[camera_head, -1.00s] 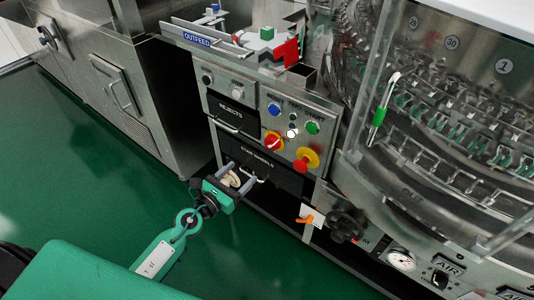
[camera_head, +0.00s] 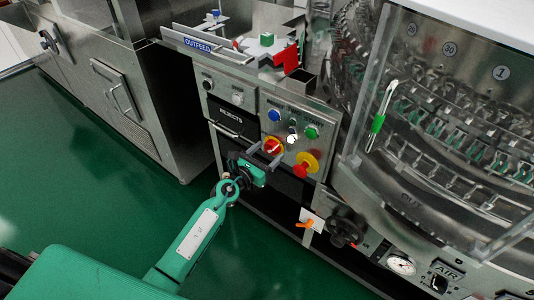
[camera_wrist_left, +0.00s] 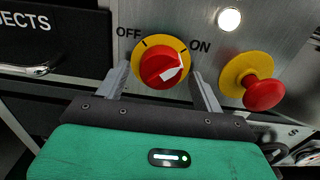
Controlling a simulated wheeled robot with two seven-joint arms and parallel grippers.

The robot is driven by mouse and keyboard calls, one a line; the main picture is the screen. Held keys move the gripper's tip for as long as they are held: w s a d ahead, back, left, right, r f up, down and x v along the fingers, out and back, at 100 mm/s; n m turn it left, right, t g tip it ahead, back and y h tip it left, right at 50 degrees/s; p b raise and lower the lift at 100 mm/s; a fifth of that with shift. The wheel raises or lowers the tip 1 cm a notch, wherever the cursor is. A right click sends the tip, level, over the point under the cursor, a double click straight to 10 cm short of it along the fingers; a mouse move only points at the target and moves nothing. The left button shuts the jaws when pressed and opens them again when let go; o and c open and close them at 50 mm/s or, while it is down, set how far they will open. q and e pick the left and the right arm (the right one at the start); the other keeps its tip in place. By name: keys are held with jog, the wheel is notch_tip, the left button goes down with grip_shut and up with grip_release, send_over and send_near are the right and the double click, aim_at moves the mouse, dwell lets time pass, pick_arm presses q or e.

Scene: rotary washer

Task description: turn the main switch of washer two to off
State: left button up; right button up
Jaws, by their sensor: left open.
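The main switch (camera_head: 274,145) is a red knob on a yellow disc on the grey control panel. In the left wrist view the switch (camera_wrist_left: 152,66) sits between OFF at upper left and ON at upper right. Its white mark points up and right, towards ON. My left gripper (camera_head: 265,156) is open in front of the panel, just below the switch. In the left wrist view its two fingers (camera_wrist_left: 160,72) stand to the left and right of the knob, with nothing held. I cannot tell whether they touch the panel. My right gripper is not in view.
A red mushroom button (camera_head: 306,166) on a yellow disc is close right of the switch. Blue (camera_head: 274,114), lit white (camera_head: 292,134) and green (camera_head: 312,132) buttons sit above. The REJECTS drawer handle (camera_wrist_left: 40,69) is at left. A black handwheel (camera_head: 346,226) is lower right.

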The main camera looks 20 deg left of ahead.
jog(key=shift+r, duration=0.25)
pick_arm(q)
jog(key=c, duration=0.9)
jog(key=shift+c, duration=0.2)
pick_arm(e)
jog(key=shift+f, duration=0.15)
